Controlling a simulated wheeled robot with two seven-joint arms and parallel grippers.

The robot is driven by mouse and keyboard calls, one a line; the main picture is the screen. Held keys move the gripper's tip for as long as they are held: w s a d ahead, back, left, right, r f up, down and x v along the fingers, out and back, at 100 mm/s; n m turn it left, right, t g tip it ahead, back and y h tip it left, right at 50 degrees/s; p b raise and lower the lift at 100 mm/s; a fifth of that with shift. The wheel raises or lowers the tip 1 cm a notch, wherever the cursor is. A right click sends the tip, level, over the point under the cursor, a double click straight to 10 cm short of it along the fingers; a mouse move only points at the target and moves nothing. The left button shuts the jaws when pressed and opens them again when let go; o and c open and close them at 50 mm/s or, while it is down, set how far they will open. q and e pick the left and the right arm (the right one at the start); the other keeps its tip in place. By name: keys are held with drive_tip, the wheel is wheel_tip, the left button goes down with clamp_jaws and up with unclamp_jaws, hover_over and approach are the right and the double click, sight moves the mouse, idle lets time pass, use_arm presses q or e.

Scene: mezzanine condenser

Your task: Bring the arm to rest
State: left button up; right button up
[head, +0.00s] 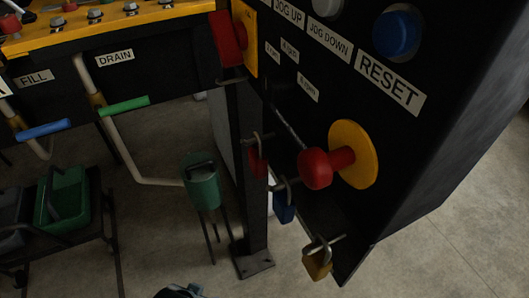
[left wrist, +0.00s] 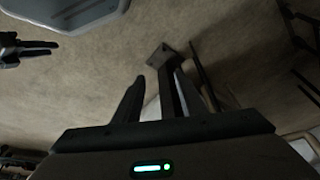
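My left gripper (left wrist: 160,88) shows in the left wrist view with its two dark fingers spread apart. Nothing is held between them; a dark post with a foot plate (left wrist: 165,56) shows beyond, over the floor. What looks like my right gripper (left wrist: 45,49) is at the upper left of that view, its two thin fingers slightly apart and empty. In the head view neither gripper shows clearly; only a small dark and blue piece shows at the bottom edge, and I cannot tell what it is.
A black control panel (head: 440,150) with a red rotary handle (head: 316,169) and hanging padlocks (head: 318,264) fills the right. Blue (head: 43,130) and green (head: 124,106) valve levers are at left. A green cup on a stand (head: 201,181) and a cart with a green bin (head: 66,200) stand below.

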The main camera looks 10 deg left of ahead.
use_arm(q)
drive_tip(key=s+d+f+t, duration=0.1)
drive_tip(key=s+f, duration=0.1)
drive_tip(key=f, duration=1.2)
drive_tip(key=s+d+f+t+h, duration=0.1)
drive_tip(key=s+d+f, duration=0.1)
drive_tip(key=f, duration=1.3)
drive_tip(key=shift+s+m, duration=0.3)
drive_tip(key=shift+f, duration=0.1)
